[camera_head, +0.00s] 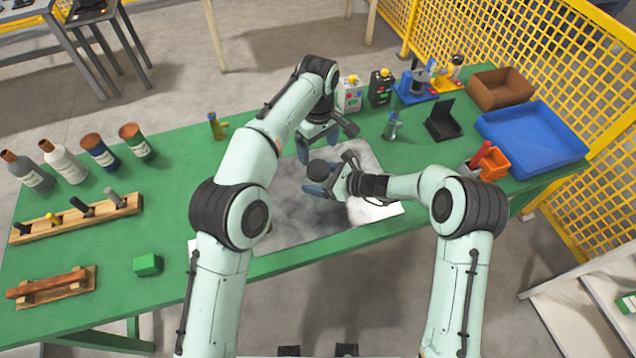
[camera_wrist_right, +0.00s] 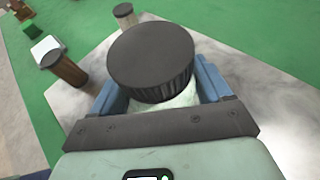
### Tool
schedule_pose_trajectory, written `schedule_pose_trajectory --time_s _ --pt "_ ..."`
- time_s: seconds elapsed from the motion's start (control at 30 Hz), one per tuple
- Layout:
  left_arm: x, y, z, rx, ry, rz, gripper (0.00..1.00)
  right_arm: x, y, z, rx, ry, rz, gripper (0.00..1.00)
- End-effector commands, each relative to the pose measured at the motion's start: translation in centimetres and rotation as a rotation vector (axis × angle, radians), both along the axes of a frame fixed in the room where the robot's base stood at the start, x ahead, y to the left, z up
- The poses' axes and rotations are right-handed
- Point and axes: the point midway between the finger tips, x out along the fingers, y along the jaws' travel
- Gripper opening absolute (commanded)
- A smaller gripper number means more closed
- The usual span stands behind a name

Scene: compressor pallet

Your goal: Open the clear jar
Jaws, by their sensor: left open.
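The clear jar (camera_wrist_right: 172,104) has a wide black ribbed lid (camera_wrist_right: 152,60), which sits on top of it in the right wrist view. The lid also shows in the head view (camera_head: 318,168), over the grey mat. My right gripper (camera_head: 322,190) is around the jar's body below the lid, its blue fingers against both sides, and appears shut on it. The jar's body is mostly hidden by the fingers and the lid. My left gripper (camera_head: 318,146) is open and empty, just above and behind the lid, fingers pointing down.
A brown jar with a dark lid (camera_wrist_right: 64,70) and another dark-topped container (camera_wrist_right: 125,14) stand nearby. The grey marbled mat (camera_head: 375,208) lies on the green table (camera_head: 180,200). A blue tray (camera_head: 530,138) and orange bin (camera_head: 493,163) are at right; bottles and a wooden rack (camera_head: 75,222) at left.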

Motion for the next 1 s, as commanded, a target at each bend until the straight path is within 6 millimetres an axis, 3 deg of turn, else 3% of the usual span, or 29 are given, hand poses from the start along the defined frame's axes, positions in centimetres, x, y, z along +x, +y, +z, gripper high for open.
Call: schedule_pose_trajectory --time_s 0.03,0.07,0.1,0.27,0.37,1.0 --pt "0.00 0.00 0.00 0.000 0.000 0.000 0.81 -0.01 -0.02 0.00 0.000 0.000 0.000 0.19" --pt "0.00 0.00 0.00 0.000 0.000 -0.001 0.74 -0.01 -0.02 0.00 0.000 0.000 0.000 0.09" --pt "0.00 0.00 0.00 0.000 0.000 -0.005 0.74 -0.01 -0.02 0.00 0.000 0.000 0.000 0.00" --pt "0.00 0.00 0.00 0.000 0.000 -0.111 0.74 -0.01 -0.03 0.00 0.000 0.000 0.000 0.00" --pt "0.00 -0.01 0.00 0.000 0.000 -0.270 0.74 -0.01 -0.04 -0.01 0.000 0.000 0.000 0.00" --pt "-0.01 -0.02 -0.02 -0.001 0.001 -1.696 0.74 -0.01 -0.04 -0.01 0.000 0.000 0.000 0.00"
